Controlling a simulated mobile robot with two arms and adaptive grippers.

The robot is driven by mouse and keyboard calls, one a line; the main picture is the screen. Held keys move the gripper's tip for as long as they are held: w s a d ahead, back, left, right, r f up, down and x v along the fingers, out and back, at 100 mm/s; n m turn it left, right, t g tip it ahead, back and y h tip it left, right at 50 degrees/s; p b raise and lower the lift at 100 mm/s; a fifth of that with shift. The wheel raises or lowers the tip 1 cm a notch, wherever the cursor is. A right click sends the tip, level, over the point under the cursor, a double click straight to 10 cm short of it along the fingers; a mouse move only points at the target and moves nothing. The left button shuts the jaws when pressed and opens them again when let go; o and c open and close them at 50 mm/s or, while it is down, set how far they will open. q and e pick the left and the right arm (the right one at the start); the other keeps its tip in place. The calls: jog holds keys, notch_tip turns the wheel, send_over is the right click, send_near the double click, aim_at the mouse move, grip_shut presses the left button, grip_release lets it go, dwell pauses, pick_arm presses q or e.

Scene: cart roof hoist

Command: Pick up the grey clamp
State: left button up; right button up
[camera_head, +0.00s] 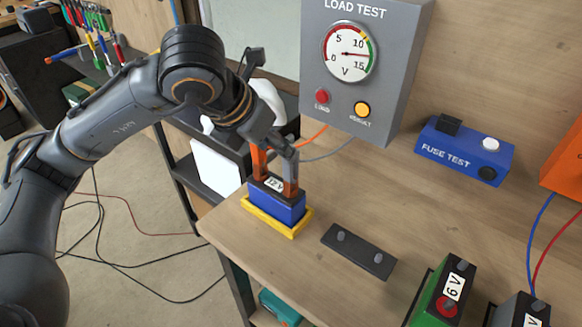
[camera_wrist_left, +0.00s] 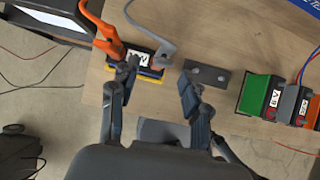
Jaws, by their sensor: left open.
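The grey clamp (camera_head: 291,178) stands upright on the right-hand terminal of the blue 12 V battery (camera_head: 272,203), and its grey lead runs to the load test box. In the left wrist view the grey clamp (camera_wrist_left: 162,42) shows just beyond the fingers, with its curved lead above. An orange clamp (camera_head: 259,163) is on the battery's other terminal. My left gripper (camera_head: 279,142) is close above the clamps, partly overlapping them in the head view. My right gripper is out of view.
The battery sits in a yellow tray (camera_head: 293,233) near the bench's left edge. A dark plate with two posts (camera_head: 358,252) lies to its right, then a green 6 V battery (camera_head: 442,295). The load test box (camera_head: 366,85) and blue fuse tester (camera_head: 464,152) are behind.

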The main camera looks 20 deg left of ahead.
aim_at(291, 174)
pick_arm(q)
jog(key=x, duration=0.2)
jog(key=p+x, duration=0.2)
jog(key=x, duration=0.1)
jog(key=shift+w+d, duration=0.3)
jog(key=shift+d, duration=0.15)
jog(key=shift+w+d+f, duration=0.1)
jog(key=shift+w+f, duration=0.15)
jog(key=shift+f, duration=0.25)
grip_shut()
